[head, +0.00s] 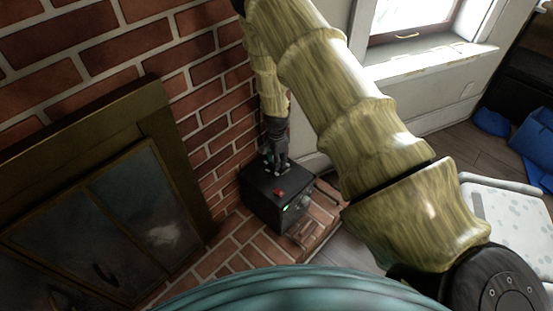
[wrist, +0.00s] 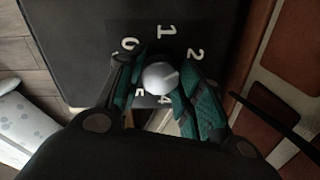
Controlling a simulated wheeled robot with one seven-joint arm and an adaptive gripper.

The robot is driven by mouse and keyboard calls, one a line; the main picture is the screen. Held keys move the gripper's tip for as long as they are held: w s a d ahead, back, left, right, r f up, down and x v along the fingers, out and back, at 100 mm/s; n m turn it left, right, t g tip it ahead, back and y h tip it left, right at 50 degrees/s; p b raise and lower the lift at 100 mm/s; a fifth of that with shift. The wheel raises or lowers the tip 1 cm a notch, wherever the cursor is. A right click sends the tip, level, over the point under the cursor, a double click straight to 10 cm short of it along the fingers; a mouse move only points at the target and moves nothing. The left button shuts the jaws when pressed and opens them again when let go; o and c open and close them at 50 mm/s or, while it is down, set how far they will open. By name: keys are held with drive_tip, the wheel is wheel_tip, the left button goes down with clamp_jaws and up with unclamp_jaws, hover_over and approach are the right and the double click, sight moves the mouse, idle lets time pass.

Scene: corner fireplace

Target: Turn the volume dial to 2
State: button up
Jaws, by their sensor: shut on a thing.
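The volume dial (wrist: 160,77) is a light grey round knob on top of a black box (head: 262,207), seen here in the wrist view. White numerals ring it: 0, 1 and 2 show on the far side, and 4 and 5 show partly on the near side. The 3 is hidden behind a finger. My gripper (wrist: 158,82) has its green-padded fingers on both sides of the knob and is shut on it. In the head view my gripper (head: 275,160) reaches down to the box top and hides the dial. I cannot tell which numeral the dial points to.
The box carries a red button (head: 279,192) and a green light (head: 286,209). It stands on a brick hearth (head: 255,245) against a brick wall (head: 205,85). The fireplace doors (head: 110,225) are at left. A white dotted seat (head: 510,215) is at right.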

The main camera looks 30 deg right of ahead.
drive_tip(key=shift+w+d+r, duration=0.1)
drive_tip(key=shift+w+d, duration=0.05)
idle(0.3)
drive_tip(key=o, duration=1)
drive_tip(key=shift+o, duration=0.2)
wheel_tip(320, 180, up, 12)
